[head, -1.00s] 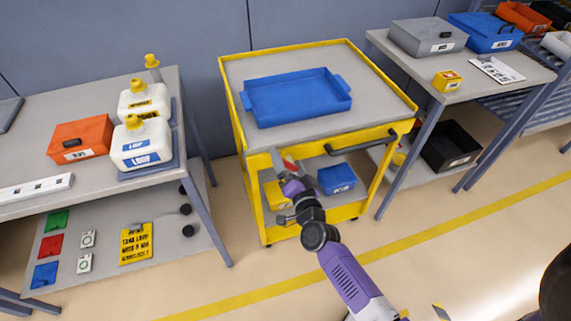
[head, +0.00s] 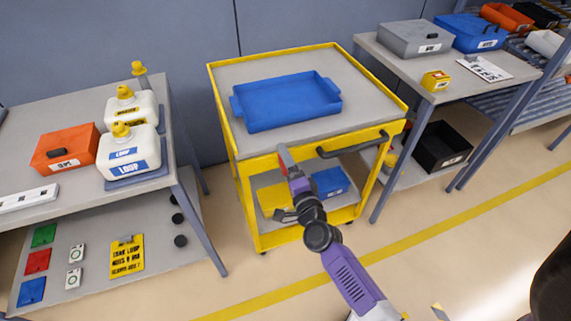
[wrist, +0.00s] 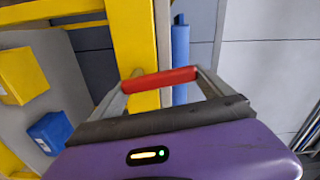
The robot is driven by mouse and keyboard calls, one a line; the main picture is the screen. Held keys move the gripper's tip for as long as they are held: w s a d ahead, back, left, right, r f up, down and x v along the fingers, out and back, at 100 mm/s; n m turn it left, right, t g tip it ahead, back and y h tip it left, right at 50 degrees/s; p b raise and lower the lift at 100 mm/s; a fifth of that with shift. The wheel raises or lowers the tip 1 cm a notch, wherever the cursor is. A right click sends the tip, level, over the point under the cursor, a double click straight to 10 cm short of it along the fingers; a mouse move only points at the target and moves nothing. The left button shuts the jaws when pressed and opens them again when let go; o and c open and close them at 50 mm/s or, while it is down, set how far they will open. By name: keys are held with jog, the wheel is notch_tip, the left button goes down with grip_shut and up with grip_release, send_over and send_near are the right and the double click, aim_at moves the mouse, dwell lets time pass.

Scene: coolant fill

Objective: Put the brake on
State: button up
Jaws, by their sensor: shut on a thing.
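The yellow-framed cart (head: 213,95) stands in the middle of the head view. The red brake lever (head: 284,157) is at the cart's front edge, left of its dark push handle (head: 352,146). My gripper (head: 288,168) reaches up to the lever from the front. In the wrist view, the red lever (wrist: 160,79) lies crosswise between the fingertips of my gripper (wrist: 162,84). The gripper is shut on it, close to a yellow cart post (wrist: 133,45). The lever's mount is partly hidden.
A blue tray (head: 288,112) lies on the cart top, and yellow and blue bins (head: 330,182) sit below. A bench with white jugs (head: 130,160) stands left, and a table with boxes (head: 415,40) stands right. Floor in front is clear.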

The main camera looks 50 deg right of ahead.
dwell(0.3)
jog(key=o, duration=1.8)
jog(key=v, duration=0.8)
jog(key=shift+b, duration=0.4)
jog(key=shift+w, duration=0.1)
jog(key=s+a+r+n+y, duration=0.5)
jog(key=s+a+n, duration=0.6)
jog(key=s+a+r+n+y, duration=0.5)
jog(key=s+a+n, duration=0.6)
jog(key=shift+s+n, duration=0.2)
jog(key=shift+n, duration=0.2)
